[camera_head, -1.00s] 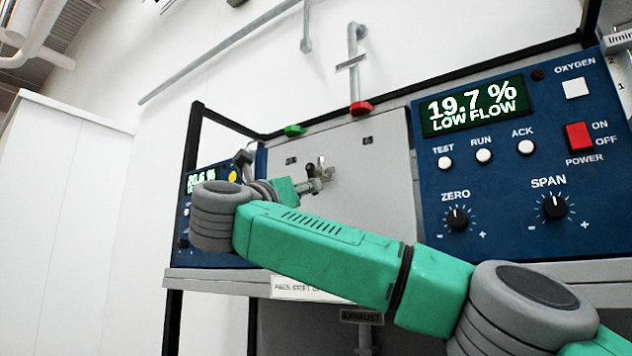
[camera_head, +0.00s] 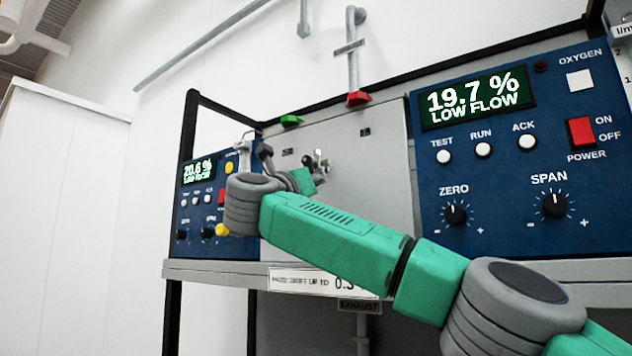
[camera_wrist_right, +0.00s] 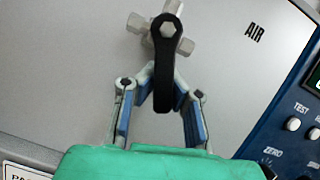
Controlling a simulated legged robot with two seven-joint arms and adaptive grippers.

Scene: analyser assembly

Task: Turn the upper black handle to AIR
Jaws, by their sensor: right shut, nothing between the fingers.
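A black handle (camera_wrist_right: 165,75) fills the top middle of the right wrist view. It hangs down from the silver hub (camera_wrist_right: 187,47) of a valve on a grey panel. The label AIR (camera_wrist_right: 256,30) is on the panel to its right. In the head view the silver valve (camera_head: 318,165) shows just past the end of my right arm. My right gripper (camera_wrist_right: 161,72) is shut and empty, with its tips close behind the handle in the wrist view. The handle hides the tips, so I cannot tell whether they touch it. My left gripper is not in view.
A blue analyser panel (camera_head: 505,200) reads 19.7 % LOW FLOW at right. A smaller blue panel (camera_head: 200,222) reads 20.6 % at left. Green (camera_head: 290,121) and red (camera_head: 359,98) fittings sit along the grey panel's top edge. A shelf edge (camera_head: 215,271) runs below.

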